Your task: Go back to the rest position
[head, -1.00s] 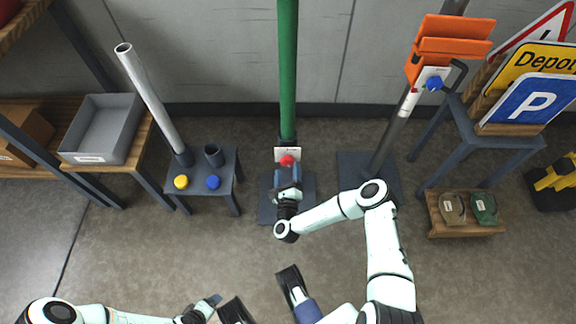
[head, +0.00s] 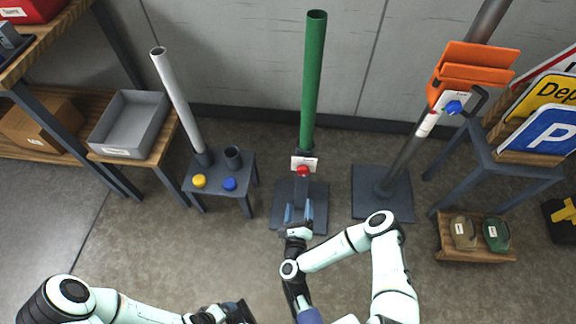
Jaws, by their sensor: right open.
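My right gripper (head: 298,213) is open and empty. It is in front of the green post's base, below the red knob (head: 303,171) in the picture and apart from it. The green post (head: 313,85) stands upright in a dark base (head: 317,196) with a white label. My left arm (head: 130,309) comes in at the lower left. Its gripper (head: 238,312) is at the bottom edge, partly cut off, and its jaws do not show clearly.
A small table (head: 243,202) with a grey tube (head: 178,100) and yellow and blue knobs stands left. A post with orange panels (head: 470,72) stands right, beside a rack of signs (head: 545,130). A grey bin (head: 128,125) is far left. Floor before me is clear.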

